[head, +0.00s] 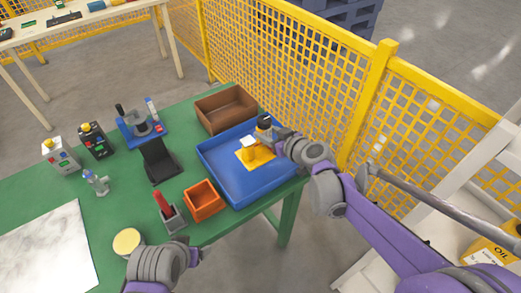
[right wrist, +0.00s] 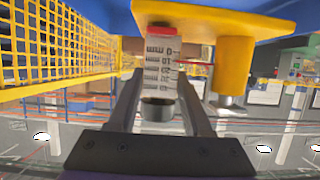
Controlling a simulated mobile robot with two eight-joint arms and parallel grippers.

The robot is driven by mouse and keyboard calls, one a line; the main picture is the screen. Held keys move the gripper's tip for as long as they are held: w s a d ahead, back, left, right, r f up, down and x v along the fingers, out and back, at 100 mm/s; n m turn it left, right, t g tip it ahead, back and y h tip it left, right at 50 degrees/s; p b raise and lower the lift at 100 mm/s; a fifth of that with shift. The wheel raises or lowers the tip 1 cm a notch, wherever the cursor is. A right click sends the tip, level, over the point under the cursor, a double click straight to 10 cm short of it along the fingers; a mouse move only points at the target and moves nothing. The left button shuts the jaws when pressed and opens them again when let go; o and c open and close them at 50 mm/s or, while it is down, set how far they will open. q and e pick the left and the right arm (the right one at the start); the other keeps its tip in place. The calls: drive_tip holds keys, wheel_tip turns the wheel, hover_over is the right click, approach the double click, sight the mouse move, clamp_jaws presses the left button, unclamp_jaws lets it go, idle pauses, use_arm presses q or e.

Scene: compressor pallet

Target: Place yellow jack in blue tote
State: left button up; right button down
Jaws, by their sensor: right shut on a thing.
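The yellow jack (head: 257,158) has a flat yellow base, a yellow column with a pale top and a white marked cylinder with a dark top. It is inside the blue tote (head: 228,186) at the table's right end. My right gripper (head: 276,135) is shut on the jack's white cylinder. In the right wrist view the jack (right wrist: 235,68) appears upside down, with its base at the top and the cylinder between my fingers (right wrist: 160,92). I cannot tell if the base touches the tote floor. My left arm shows at the bottom, but its fingers do not.
A brown bin (head: 226,112) stands behind the tote and an orange bin (head: 204,203) at its left front. A grey holder with a red handle (head: 163,204) and a black stand (head: 159,160) are further left. Yellow mesh fencing (head: 300,85) runs behind the green table (head: 98,207).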

sight(267, 147)
drive_tip(key=shift+f+b, duration=0.45)
drive_tip(key=shift+f, duration=2.8)
drive_tip(key=shift+f, duration=0.15)
drive_tip(key=shift+c, duration=1.6)
unclamp_jaws()
